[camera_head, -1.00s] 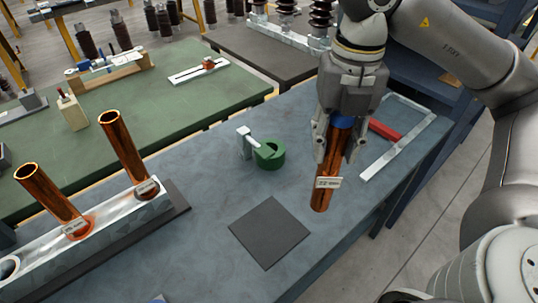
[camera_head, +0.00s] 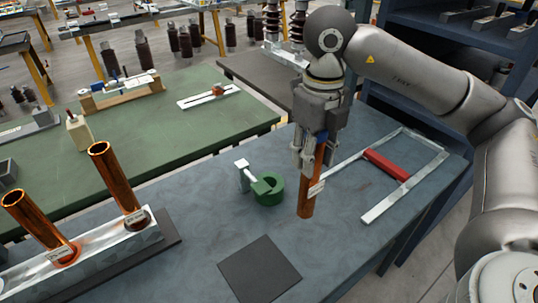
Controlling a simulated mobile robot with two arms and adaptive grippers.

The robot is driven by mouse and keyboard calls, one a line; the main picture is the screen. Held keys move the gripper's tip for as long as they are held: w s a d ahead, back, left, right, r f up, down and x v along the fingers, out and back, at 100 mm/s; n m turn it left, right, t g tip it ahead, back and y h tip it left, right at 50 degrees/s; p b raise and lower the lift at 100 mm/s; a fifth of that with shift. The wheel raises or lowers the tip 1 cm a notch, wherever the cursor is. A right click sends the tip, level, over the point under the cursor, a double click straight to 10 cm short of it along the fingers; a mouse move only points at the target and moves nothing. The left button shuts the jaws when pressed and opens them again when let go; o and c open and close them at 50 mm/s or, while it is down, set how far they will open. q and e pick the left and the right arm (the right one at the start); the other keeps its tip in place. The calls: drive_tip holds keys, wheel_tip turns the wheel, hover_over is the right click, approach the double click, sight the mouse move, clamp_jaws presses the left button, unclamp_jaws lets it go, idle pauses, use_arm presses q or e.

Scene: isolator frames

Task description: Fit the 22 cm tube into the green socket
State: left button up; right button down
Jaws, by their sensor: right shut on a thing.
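The green socket (camera_head: 269,190) is a ring-shaped holder on the blue-grey table, with a pale metal bracket (camera_head: 243,172) at its left. My right gripper (camera_head: 313,160) is shut on a copper tube (camera_head: 307,196) with a blue upper part and a white label. The tube hangs nearly upright, just right of the socket and apart from it in the picture. The label's length text is too small to read. Two other copper tubes, a nearer one (camera_head: 32,218) and a farther one (camera_head: 112,172), stand tilted in a metal rack (camera_head: 105,256) at the left. My left gripper is not in view.
A dark square mat (camera_head: 259,270) lies in front of the socket. A metal frame (camera_head: 420,185) with a red bar (camera_head: 386,164) lies at the right. A green table (camera_head: 170,125) stands behind. The blue-grey surface between rack and socket is clear.

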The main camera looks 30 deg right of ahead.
drive_tip(key=w+a+p, duration=0.2)
drive_tip(key=w+p, duration=0.2)
drive_tip(key=w, duration=1)
wheel_tip(320, 180, down, 7)
drive_tip(key=p, duration=0.2)
drive_tip(key=shift+w, duration=0.15)
drive_tip(key=shift+f, duration=0.1)
drive_tip(key=c, duration=1)
unclamp_jaws()
wheel_tip(320, 180, up, 12)
drive_tip(key=b, duration=0.3)
